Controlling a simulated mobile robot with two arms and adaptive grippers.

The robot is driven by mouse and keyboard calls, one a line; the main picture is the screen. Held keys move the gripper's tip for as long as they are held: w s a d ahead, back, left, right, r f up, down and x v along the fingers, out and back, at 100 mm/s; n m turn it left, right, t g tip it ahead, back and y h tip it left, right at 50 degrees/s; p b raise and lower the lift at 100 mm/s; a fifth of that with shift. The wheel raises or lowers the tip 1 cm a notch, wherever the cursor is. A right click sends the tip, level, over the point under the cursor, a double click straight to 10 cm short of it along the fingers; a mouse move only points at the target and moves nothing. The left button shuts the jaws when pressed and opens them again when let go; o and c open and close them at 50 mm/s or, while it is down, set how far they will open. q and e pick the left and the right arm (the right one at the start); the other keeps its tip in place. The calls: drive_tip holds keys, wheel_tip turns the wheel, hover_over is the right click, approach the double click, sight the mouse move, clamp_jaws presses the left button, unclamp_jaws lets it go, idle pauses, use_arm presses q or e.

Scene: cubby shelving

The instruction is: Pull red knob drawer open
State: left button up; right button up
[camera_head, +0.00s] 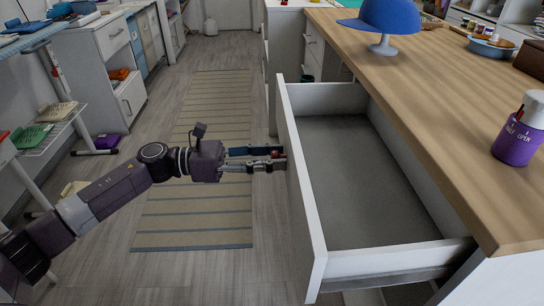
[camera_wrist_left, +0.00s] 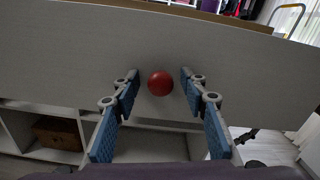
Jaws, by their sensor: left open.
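The drawer (camera_head: 360,180) with the red knob stands pulled out from under the wooden counter, and its grey inside is empty. The red knob (camera_wrist_left: 160,83) sits on the drawer's pale front panel (camera_wrist_left: 70,50); in the head view it shows as a small red spot by the fingertips. My left gripper (camera_head: 272,159) is at the outer side of the drawer front. In the left wrist view its blue-padded fingers (camera_wrist_left: 160,92) are open, one on each side of the knob, with a visible gap to it. My right gripper is not in view.
A striped rug (camera_head: 200,215) lies on the floor left of the drawer. Shelves and cabinets (camera_head: 105,60) line the left side.

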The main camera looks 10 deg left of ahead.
use_arm(q)
drive_tip(key=v, duration=1.2)
idle(0.3)
